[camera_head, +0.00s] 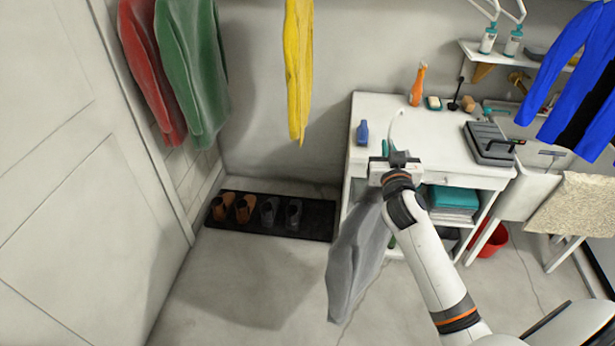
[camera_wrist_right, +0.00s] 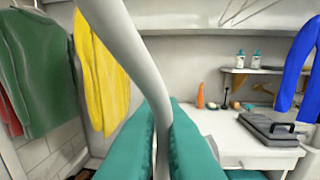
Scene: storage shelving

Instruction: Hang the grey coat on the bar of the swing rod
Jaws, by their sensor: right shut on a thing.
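The grey coat (camera_head: 355,262) hangs below my right gripper (camera_head: 388,150), in front of the white table's left side and clear of the wall. My right gripper is shut on the coat's hanger. The pale curved hanger hook (camera_head: 397,122) stands up above the jaws. In the right wrist view the hook (camera_wrist_right: 122,45) rises large from between the teal fingers (camera_wrist_right: 160,140). Thin white rods (camera_head: 492,10) show at the top right and may be the swing rod; I cannot tell. They also show faintly in the wrist view (camera_wrist_right: 238,12). My left gripper is not in view.
Red (camera_head: 150,70), green (camera_head: 193,75) and yellow (camera_head: 299,70) garments hang at the left and back. A blue garment (camera_head: 570,70) hangs at the right. The white table (camera_head: 440,150) holds a grey case (camera_head: 490,142) and bottles. A black shoe mat (camera_head: 318,222) lies on the floor.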

